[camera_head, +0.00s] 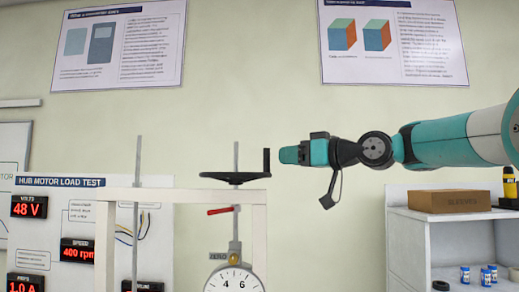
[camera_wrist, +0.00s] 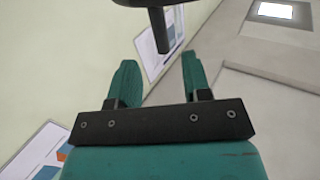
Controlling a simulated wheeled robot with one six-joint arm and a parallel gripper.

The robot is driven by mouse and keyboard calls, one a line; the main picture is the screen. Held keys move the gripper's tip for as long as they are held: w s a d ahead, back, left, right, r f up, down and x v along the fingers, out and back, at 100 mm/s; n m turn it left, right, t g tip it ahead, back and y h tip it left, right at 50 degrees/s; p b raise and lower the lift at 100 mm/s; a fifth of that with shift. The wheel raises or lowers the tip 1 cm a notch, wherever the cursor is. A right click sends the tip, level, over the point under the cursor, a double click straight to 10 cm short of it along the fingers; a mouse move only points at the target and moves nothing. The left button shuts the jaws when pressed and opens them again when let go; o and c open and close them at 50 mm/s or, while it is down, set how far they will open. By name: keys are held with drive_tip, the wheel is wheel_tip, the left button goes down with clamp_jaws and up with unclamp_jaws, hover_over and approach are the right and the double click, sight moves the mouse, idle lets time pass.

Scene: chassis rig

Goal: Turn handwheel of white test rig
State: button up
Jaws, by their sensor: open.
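The white test rig (camera_head: 258,222) stands left of centre in the camera_head view. Its black handwheel (camera_head: 228,177) lies flat on a vertical rod on top. The wheel's upright crank handle (camera_head: 266,162) rises from the right side of the rim. My gripper (camera_head: 283,155) comes in from the right, level with the handle and just right of it. In the wrist view its teal fingers are open (camera_wrist: 157,66). The dark handle (camera_wrist: 162,32) shows beyond the fingertips, between them in the picture, with part of the wheel at the top edge. Contact is not visible.
A dial gauge (camera_head: 234,279) and a red lever (camera_head: 221,211) sit below the wheel. A hub motor load test panel (camera_head: 50,215) stands at the left. A white shelf (camera_head: 409,238) with a brown box (camera_head: 448,201) stands at the right. Wall posters hang above.

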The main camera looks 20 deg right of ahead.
drive_tip(key=p+x, duration=0.3)
drive_tip(key=x, duration=0.5)
drive_tip(key=shift+a+r+p, duration=0.1)
drive_tip(key=shift+r+p, duration=0.05)
drive_tip(key=shift+p, duration=0.25)
drive_tip(key=shift+w+a, duration=0.35)
drive_tip(key=shift+w, duration=0.15)
clamp_jaws()
